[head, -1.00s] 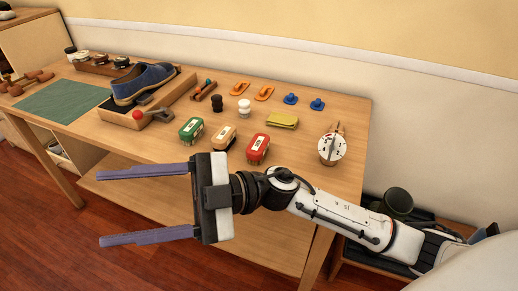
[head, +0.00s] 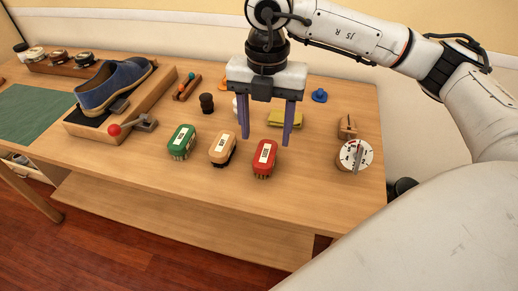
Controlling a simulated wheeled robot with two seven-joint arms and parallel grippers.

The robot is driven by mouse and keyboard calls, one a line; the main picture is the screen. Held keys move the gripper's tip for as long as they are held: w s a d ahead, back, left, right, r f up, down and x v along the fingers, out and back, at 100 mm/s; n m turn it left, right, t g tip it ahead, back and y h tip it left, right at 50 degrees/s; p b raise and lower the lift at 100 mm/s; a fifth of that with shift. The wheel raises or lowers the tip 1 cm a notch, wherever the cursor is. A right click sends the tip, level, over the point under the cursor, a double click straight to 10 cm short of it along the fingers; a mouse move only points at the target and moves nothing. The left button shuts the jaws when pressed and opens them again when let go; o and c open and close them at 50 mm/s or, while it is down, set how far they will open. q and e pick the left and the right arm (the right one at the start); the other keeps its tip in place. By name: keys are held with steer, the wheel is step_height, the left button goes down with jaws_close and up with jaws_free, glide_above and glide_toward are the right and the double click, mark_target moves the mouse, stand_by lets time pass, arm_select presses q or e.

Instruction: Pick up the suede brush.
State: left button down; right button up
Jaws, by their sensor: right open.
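Three block brushes stand in a row on the wooden table: a green one (head: 182,141), a tan one (head: 222,148) and a red one (head: 264,157). Each has a pale label on top, too small to read, so I cannot tell which is the suede brush. The bristles under the tan one look dark; those under the green and red ones look yellowish. My right gripper (head: 266,140) points down, open and empty, its fingertips appearing just behind the red brush in the picture. Its height above the table is hard to judge. My left gripper is not in view.
A blue shoe (head: 113,86) sits on a wooden stand at left, with a red-knobbed lever (head: 115,130). A black knob-like item (head: 206,103), yellow cloth (head: 285,119), blue piece (head: 319,95) and white dial (head: 354,156) surround the brushes. The table front is clear.

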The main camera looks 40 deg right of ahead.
mark_target(265, 153)
steer(key=shift+s+f, duration=0.1)
steer(key=shift+f, duration=0.8)
step_height(265, 153, down, 4)
steer(key=shift+s+f, duration=0.1)
steer(key=shift+f, duration=0.55)
steer(key=c, duration=1.2)
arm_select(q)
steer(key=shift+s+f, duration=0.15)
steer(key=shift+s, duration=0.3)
arm_select(e)
step_height(265, 153, up, 10)
steer(key=shift+r, duration=0.1)
